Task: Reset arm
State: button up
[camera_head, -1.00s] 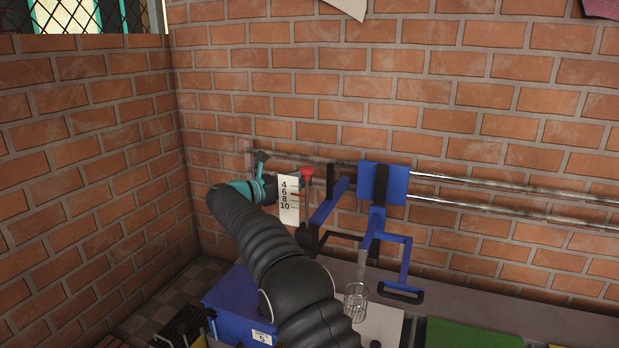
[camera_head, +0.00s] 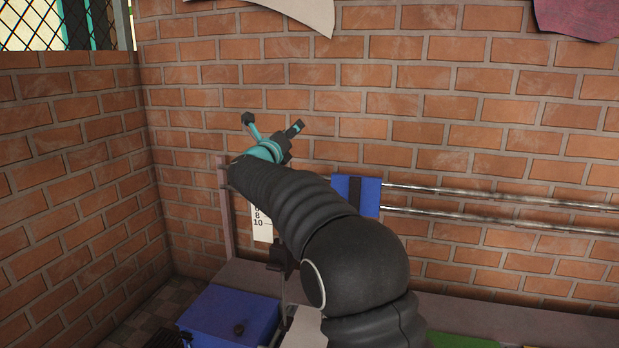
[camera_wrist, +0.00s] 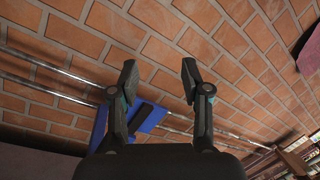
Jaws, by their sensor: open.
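My gripper (camera_head: 272,128) is raised in front of the brick wall in the head view, at the end of my dark ribbed arm. Its two fingers are spread apart. In the wrist view my gripper (camera_wrist: 157,82) shows open, with only brick wall between the fingertips. A blue block (camera_head: 357,195) on the wall rails is partly hidden behind my arm; it also shows below the fingers in the wrist view (camera_wrist: 146,118). My gripper holds nothing.
Two metal rails (camera_head: 500,205) run along the wall to the right. A numbered white scale (camera_head: 262,231) is partly covered by my arm. A blue box (camera_head: 230,318) stands low at the left.

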jog(key=s+d+r+n+t+y, duration=0.1)
jog(key=s+d+r+n+y, duration=0.2)
jog(key=s+r+n+y, duration=0.45)
jog(key=s+d+f+n+g+y, duration=0.35)
jog(key=s+f+n, duration=0.35)
jog(key=n, duration=0.5)
jog(key=s+d+f+n+g+h, duration=0.1)
jog(key=s+d+f+n+g, duration=0.2)
jog(key=s+f, duration=0.5)
jog(key=s+d+f+n+g+h, duration=0.1)
jog(key=s+d+f+n+g, duration=0.3)
jog(key=s, duration=1.3)
jog(key=s+d+f+n+g+h, duration=0.1)
jog(key=s+d+f+n+g, duration=0.2)
jog(key=s+f, duration=1)
jog(key=d+n, duration=0.3)
jog(key=d, duration=0.1)
jog(key=shift+s+d+g+h, duration=0.3)
jog(key=shift+d+g+h, duration=0.05)
jog(key=shift+d+h, duration=0.05)
jog(key=shift+n, duration=0.25)
